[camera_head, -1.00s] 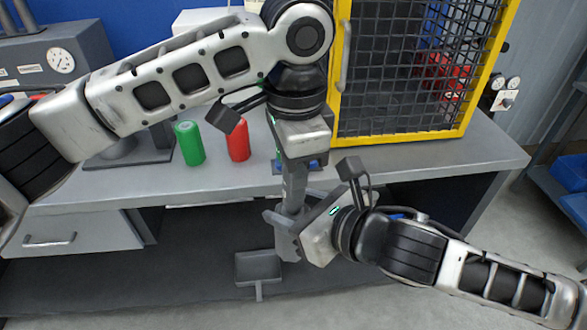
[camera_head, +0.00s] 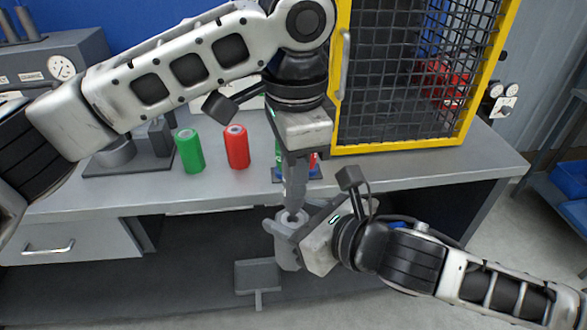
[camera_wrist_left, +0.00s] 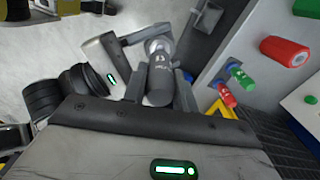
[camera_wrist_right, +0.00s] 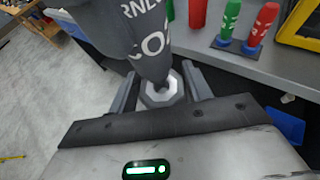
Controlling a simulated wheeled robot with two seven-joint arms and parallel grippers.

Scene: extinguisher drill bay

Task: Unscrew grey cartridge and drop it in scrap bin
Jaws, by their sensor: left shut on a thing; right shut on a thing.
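My left gripper (camera_head: 294,172) is shut on the dark grey cartridge (camera_head: 294,197), which points down with its narrow end lowest. The lettered cartridge also shows large in the right wrist view (camera_wrist_right: 135,30). My right gripper (camera_head: 285,235) is below it, shut on a light grey metal body with an octagonal collar (camera_wrist_right: 162,92). The cartridge's narrow end is at the mouth of the collar's hole. I cannot tell whether it still sits inside. No clearly marked scrap bin shows; a dark grey box-like thing (camera_head: 258,273) stands low under the bench.
The grey bench (camera_head: 400,170) carries a green cylinder (camera_head: 190,151), a red cylinder (camera_head: 237,147) and a stand with small green and red cartridges (camera_wrist_right: 235,42). A yellow-framed mesh cage (camera_head: 400,145) stands behind. Blue bins (camera_head: 570,170) are far right.

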